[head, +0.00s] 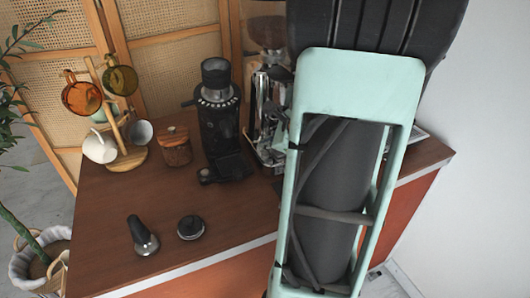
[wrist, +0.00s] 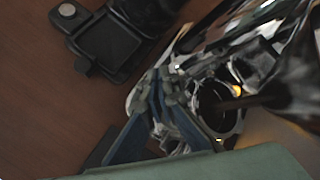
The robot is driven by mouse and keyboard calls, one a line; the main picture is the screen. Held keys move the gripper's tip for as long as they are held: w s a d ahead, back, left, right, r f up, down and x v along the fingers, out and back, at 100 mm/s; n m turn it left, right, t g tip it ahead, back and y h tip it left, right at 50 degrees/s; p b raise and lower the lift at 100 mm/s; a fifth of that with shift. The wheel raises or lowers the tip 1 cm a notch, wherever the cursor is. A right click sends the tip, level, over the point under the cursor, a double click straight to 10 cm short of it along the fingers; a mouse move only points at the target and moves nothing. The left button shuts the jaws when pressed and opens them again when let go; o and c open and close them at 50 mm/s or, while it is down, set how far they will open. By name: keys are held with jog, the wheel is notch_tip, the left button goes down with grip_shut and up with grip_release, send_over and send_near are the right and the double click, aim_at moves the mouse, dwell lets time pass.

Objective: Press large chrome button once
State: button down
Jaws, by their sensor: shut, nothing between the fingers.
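A chrome coffee machine (head: 264,118) stands at the back of the cart, mostly hidden behind my arm in the head view. In the wrist view its shiny chrome body (wrist: 222,40) fills the upper right, with a dark round opening and a small orange glow beside it. My gripper (wrist: 160,82) is shut and empty, with its fingertips in front of the chrome body. I cannot tell whether they touch it. I cannot pick out the large chrome button for certain in either view. My gripper is hidden behind my arm in the head view.
A black grinder (head: 217,110) stands left of the machine; its tray (wrist: 105,45) shows in the wrist view. A wooden jar (head: 176,148), a mug tree (head: 125,135), a tamper (head: 143,237) and a round dark tool (head: 190,228) stand farther left. The front middle of the wooden top (head: 245,215) is clear.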

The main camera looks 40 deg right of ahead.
aim_at(265, 155)
jog(key=shift+r, duration=0.1)
notch_tip(265, 155, up, 5)
jog(key=p, duration=0.4)
jog(key=shift+a, duration=0.1)
dwell(0.8)
